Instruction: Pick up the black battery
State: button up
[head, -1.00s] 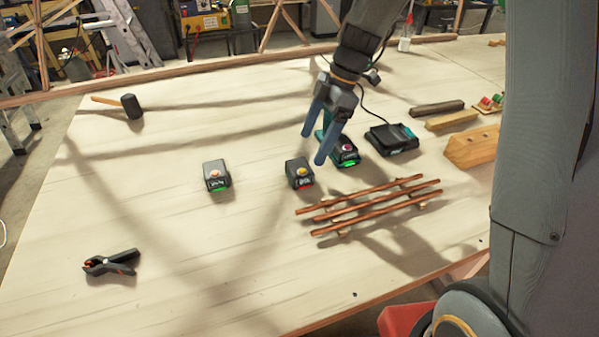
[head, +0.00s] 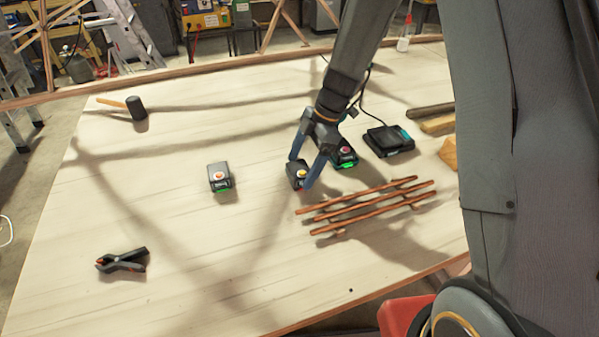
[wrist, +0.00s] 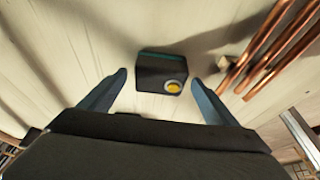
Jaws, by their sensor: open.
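A black battery (head: 297,181) with a yellow-orange button on top stands on the table, just left of the laths, with a red light low on its front. My gripper (head: 303,172) is open and points down at it, one blue finger on each side in the head view and partly covering it. In the wrist view the battery (wrist: 158,67) lies between and just beyond the open fingertips, with clear gaps on both sides. Two similar batteries show green lights: a grey-topped one (head: 219,175) to the left, and a dark one (head: 345,154) behind my gripper, partly hidden.
A charger (head: 388,141) with a cable and wooden blocks (head: 438,125) are farther right. A mallet (head: 135,107) and a clamp (head: 122,261) lie left; the table between them is mostly bare.

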jog(key=c, duration=1.3)
jog(key=shift+c, duration=0.5)
jog(key=shift+r, duration=0.1)
